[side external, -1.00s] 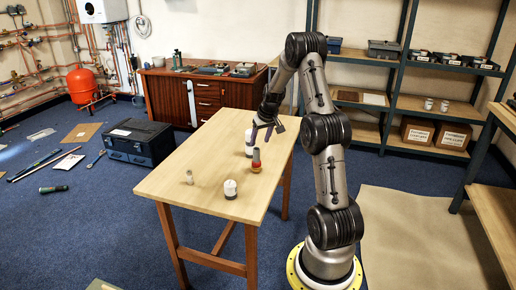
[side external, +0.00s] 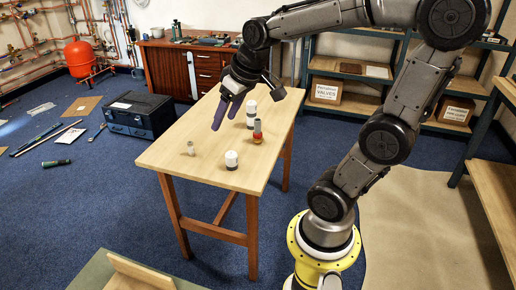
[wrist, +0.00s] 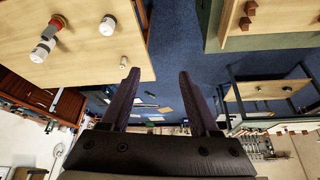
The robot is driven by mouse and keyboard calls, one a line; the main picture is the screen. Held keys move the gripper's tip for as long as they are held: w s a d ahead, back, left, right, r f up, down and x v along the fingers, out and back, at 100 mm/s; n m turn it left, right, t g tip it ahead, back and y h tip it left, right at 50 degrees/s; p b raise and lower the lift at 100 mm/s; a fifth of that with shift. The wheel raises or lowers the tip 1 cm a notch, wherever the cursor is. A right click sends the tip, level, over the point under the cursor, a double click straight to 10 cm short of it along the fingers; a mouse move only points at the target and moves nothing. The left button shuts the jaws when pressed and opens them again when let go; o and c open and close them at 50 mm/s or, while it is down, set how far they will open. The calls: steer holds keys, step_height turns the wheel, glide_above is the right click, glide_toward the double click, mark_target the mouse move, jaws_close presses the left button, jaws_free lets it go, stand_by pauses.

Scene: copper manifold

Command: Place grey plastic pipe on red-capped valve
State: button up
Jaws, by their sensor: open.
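A small upright part with a grey top and red-orange base (side external: 257,131) stands on the wooden table. A small pale fitting (side external: 190,148) stands at the left. My gripper (side external: 229,117) is open and empty, above the table's left side, apart from these parts.
The wooden table (side external: 210,170) has bare room around the parts. A dark toolbox (side external: 140,115) and loose tools lie on the blue floor to the left. A bench edge (side external: 135,278) is at the front; shelves (side external: 350,80) stand behind.

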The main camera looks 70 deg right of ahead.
steer(key=s+a+f+n+y, duration=0.1)
steer(key=s+a+n, duration=0.1)
steer(key=s+a, duration=0.6)
steer(key=shift+s+a+f+n+t, duration=0.3)
steer(key=shift+s+n, duration=0.1)
steer(key=shift+s, duration=0.85)
